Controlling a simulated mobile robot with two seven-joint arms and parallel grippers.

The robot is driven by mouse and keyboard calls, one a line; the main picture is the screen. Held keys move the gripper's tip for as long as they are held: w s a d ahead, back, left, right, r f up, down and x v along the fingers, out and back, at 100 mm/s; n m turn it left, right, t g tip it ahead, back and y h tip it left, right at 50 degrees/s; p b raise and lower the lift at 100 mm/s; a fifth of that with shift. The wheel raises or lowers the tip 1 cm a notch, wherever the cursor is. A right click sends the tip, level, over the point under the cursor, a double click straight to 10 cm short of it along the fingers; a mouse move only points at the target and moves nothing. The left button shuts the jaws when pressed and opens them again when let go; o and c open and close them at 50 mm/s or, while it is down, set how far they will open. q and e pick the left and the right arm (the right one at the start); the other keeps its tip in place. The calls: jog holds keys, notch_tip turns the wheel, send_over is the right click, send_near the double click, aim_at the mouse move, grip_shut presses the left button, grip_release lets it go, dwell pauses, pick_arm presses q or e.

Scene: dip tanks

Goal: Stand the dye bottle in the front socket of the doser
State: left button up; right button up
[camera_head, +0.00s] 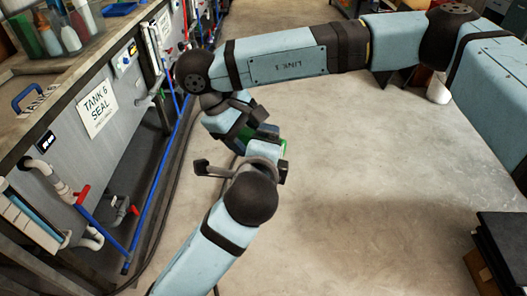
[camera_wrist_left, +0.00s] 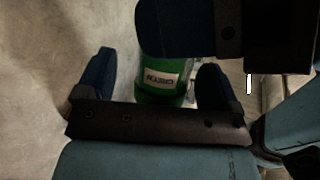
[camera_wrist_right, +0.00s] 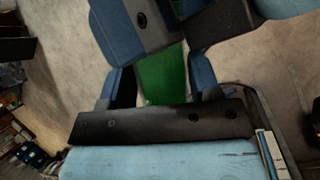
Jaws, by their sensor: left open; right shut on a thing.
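The dye bottle (camera_wrist_left: 160,80) is green with a white label; the left wrist view shows it between the two spread fingers of my left gripper (camera_wrist_left: 156,72). My left gripper is open around or close to it; contact cannot be told. My right gripper (camera_wrist_right: 161,72) is shut on the bottle, which shows as a green body (camera_wrist_right: 162,78) in the right wrist view. In the head view both grippers meet in mid-air over the floor, and only slivers of green (camera_head: 284,145) show between them. I cannot make out the doser or its front socket in any view.
A grey tank panel (camera_head: 99,112) marked "TANK 6 SEAL", with pipes and red and blue valve handles, runs along the left. Several bottles (camera_head: 50,38) stand in a clear container on the bench top. Open concrete floor (camera_head: 370,170) lies right of the grippers.

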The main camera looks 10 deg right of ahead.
pick_arm(q)
jog(key=c, duration=1.1)
jog(key=shift+c, duration=0.3)
pick_arm(e)
jog(key=o, duration=1.2)
jog(key=shift+r, duration=0.1)
